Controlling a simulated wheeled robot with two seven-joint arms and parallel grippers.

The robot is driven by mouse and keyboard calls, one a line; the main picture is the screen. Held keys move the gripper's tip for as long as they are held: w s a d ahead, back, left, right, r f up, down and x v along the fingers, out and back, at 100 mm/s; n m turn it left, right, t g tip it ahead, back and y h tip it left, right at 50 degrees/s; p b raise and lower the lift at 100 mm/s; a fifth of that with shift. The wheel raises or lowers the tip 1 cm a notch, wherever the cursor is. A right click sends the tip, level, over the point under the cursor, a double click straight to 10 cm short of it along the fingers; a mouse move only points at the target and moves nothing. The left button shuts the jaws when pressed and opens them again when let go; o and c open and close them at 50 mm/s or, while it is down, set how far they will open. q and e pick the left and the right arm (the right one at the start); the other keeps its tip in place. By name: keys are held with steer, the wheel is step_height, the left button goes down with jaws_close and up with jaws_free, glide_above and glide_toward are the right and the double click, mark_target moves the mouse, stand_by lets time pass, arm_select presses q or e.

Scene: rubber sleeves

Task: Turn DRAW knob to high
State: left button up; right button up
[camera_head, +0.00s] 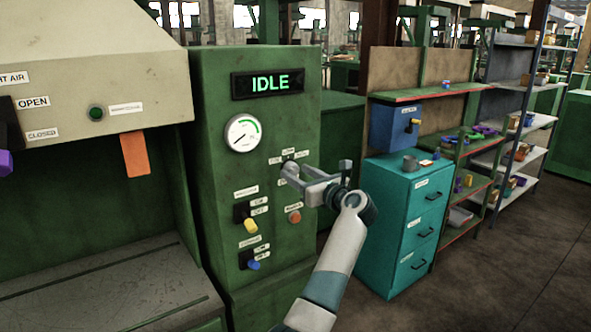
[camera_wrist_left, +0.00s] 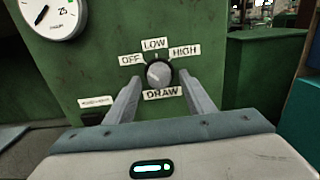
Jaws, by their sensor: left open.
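The DRAW knob (camera_wrist_left: 159,73) is a round grey knob with a dark rim on the green panel, with OFF, LOW and HIGH labels around its top and DRAW below. Its pointer setting is too small to tell. In the head view, the knob (camera_head: 289,160) is partly hidden by my gripper. My left gripper (camera_head: 287,171) is open in front of the panel. In the left wrist view the fingers of my left gripper (camera_wrist_left: 160,82) stand on either side of the knob, with visible gaps. I cannot tell whether they touch the panel. My right gripper is out of view.
The green cabinet has an IDLE display (camera_head: 268,83), a round gauge (camera_head: 243,133), a yellow switch (camera_head: 249,224), a blue switch (camera_head: 252,265) and an orange button (camera_head: 294,217). A teal drawer unit (camera_head: 400,220) stands to the right. Open floor lies further right.

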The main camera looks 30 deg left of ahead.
arm_select(q)
steer(key=shift+r, duration=0.1)
steer(key=c, duration=1.1)
steer(key=shift+o, duration=0.2)
